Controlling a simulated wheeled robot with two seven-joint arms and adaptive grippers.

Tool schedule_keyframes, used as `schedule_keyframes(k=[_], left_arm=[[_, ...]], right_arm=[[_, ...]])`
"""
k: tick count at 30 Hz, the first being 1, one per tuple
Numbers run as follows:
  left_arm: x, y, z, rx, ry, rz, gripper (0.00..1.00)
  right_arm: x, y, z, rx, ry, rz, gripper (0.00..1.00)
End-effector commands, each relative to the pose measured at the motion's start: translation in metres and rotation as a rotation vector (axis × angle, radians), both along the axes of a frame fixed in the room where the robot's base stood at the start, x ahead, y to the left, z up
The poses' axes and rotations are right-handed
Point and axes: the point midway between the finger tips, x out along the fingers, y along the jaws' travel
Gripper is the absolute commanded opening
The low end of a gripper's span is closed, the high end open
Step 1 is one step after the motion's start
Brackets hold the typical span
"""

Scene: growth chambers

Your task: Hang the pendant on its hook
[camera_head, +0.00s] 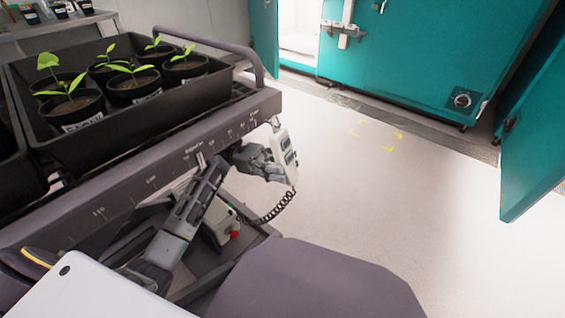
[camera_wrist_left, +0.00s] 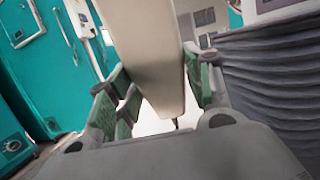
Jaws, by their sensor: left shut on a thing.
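The pendant (camera_head: 286,154) is a pale handset with a dark coiled cable (camera_head: 275,208) hanging from its lower end. It stands roughly upright just off the near right corner of the cart. My left gripper (camera_head: 266,163) is shut on it from the left. In the left wrist view the pendant (camera_wrist_left: 150,55) is a broad beige body between the green-padded fingers of my left gripper (camera_wrist_left: 160,95). A small dark piece shows at the pendant's top, by the cart's end; I cannot tell whether it is the hook. My right gripper is not in view.
The cart's scaled edge (camera_head: 150,178) runs beside my left arm. A black tray (camera_head: 40,118) of potted seedlings stands on it. A box with a red button (camera_head: 235,236) sits below. Teal chamber doors (camera_head: 420,60) stand behind; the floor (camera_head: 400,190) at right is clear.

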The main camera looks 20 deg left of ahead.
Motion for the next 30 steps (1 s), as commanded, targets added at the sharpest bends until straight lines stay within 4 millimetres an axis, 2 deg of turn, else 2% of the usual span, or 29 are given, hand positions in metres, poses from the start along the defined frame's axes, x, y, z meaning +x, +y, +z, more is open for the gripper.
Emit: schedule_keyframes(k=[30], left_arm=[[0.000, 0.000, -0.013, 0.000, 0.000, 0.000, 0.27]], right_arm=[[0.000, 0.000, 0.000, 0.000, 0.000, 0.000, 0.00]])
